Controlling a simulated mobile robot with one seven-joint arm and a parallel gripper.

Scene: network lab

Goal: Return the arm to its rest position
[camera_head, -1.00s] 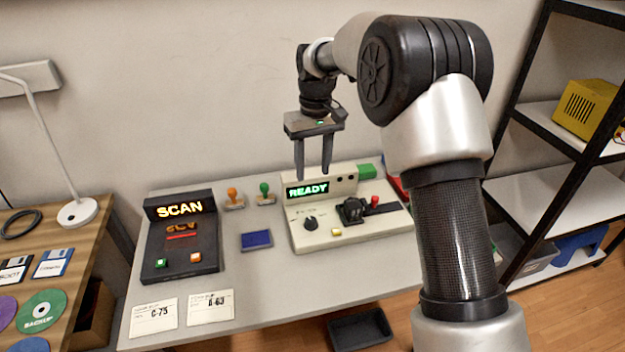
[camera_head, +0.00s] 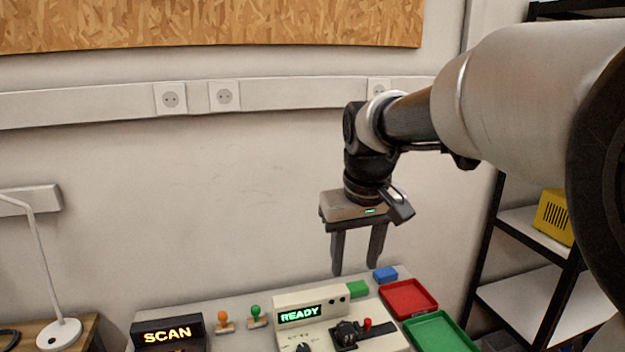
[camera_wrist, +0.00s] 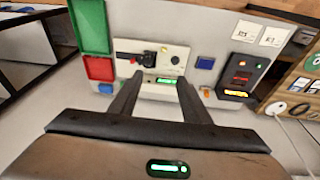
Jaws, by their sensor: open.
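My gripper (camera_head: 354,270) is in the air above the back of the grey table, over the right end of the beige READY device (camera_head: 312,306). Its two dark fingers point down, stand apart and hold nothing. The arm reaches in from the right in the head view. In the wrist view the gripper's fingers (camera_wrist: 158,84) spread apart, with the READY device (camera_wrist: 172,62) seen below and beyond them.
A dark SCAN device (camera_head: 168,333), orange stamp (camera_head: 223,322) and green stamp (camera_head: 255,316) stand left. Red (camera_head: 408,298) and green (camera_head: 440,333) trays lie right, near a blue block (camera_head: 385,274). A shelf with a yellow box (camera_head: 553,216) stands right.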

